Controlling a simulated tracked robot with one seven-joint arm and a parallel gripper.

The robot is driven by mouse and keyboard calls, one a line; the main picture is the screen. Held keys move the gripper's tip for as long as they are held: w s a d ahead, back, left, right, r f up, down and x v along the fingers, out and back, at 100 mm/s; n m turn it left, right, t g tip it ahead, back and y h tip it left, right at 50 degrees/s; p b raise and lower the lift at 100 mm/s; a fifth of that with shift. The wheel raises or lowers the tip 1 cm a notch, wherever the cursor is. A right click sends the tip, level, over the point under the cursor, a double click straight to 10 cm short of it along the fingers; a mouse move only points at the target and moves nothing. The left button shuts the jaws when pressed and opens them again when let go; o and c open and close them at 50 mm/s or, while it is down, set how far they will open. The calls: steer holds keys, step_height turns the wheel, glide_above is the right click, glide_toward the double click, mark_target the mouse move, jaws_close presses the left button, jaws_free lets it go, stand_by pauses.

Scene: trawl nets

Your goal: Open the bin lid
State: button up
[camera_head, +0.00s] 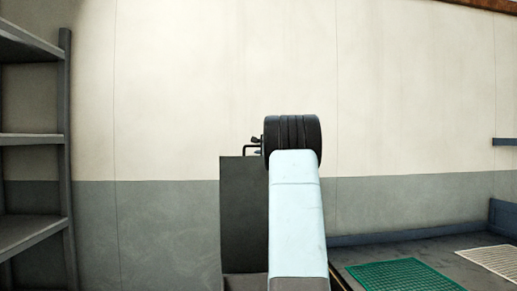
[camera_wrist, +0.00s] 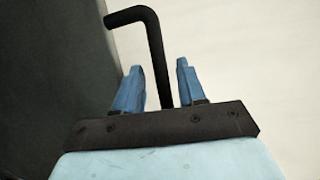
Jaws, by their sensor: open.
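A dark grey flat panel of the bin (camera_head: 243,215) stands upright left of my arm in the head view; I cannot tell whether it is the lid or the body. It fills the left side of the wrist view (camera_wrist: 45,70). A black bent bar handle (camera_wrist: 150,25) sticks out from it and turns down between my fingers. In the head view a handle (camera_head: 250,150) shows at the panel's top edge. My gripper (camera_wrist: 158,66) is open, its two blue fingers on either side of the handle, with gaps visible. My arm hides the gripper in the head view.
A grey shelf rack (camera_head: 66,150) stands at the left. A pale wall with a grey lower band (camera_head: 160,230) is behind. At the right, a low surface holds a green grid mat (camera_head: 403,275) and a cream grid mat (camera_head: 492,261).

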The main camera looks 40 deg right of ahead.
steer(key=shift+c, duration=0.5)
jaws_close()
